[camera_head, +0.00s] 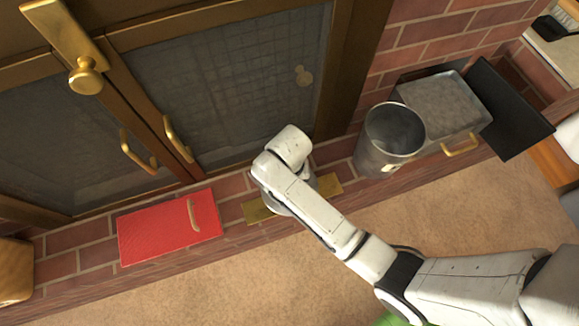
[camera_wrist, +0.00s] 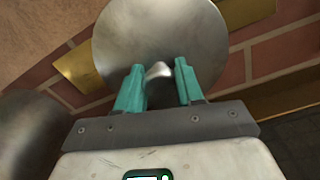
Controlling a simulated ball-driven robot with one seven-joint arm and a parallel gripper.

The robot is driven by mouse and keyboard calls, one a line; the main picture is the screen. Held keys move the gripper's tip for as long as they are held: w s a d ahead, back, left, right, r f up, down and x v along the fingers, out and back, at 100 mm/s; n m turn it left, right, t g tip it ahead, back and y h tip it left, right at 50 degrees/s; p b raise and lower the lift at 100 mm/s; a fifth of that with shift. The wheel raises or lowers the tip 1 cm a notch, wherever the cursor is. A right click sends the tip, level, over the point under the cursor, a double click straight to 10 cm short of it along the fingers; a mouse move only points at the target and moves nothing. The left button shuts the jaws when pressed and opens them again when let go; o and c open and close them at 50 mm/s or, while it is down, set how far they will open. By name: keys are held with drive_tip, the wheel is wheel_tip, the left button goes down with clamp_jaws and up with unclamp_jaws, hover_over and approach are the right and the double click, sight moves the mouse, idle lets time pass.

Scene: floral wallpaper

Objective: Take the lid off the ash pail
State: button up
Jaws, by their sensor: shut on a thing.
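The ash pail (camera_head: 372,157) is a grey metal cylinder standing upright on the brick hearth, its top open and its inside showing. Its lid (camera_wrist: 160,35) is a round grey metal disc with a small pale knob, apart from the pail. My gripper (camera_wrist: 159,69) has its teal fingers shut on the knob. In the head view my arm hides the fingers and most of the lid. The lid is over a brass plate (camera_head: 258,212) on the hearth, left of the pail; I cannot tell whether it touches it. A dark curved part of the pail shows at left in the wrist view (camera_wrist: 25,135).
A red panel with a handle (camera_head: 160,232) lies on the hearth at left. A grey metal box with a brass handle (camera_head: 440,100) and a dark panel (camera_head: 508,108) are right of the pail. Brass-framed mesh doors (camera_head: 230,85) stand behind. The carpet (camera_head: 450,210) in front is mostly clear.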

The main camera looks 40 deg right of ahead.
drive_tip(key=shift+f, duration=0.55)
drive_tip(key=o, duration=1.8)
drive_tip(key=shift+o, duration=0.2)
wheel_tip(320, 180, up, 11)
drive_tip(key=p, duration=0.3)
drive_tip(key=shift+f+p, duration=0.1)
drive_tip(key=shift+p, duration=0.3)
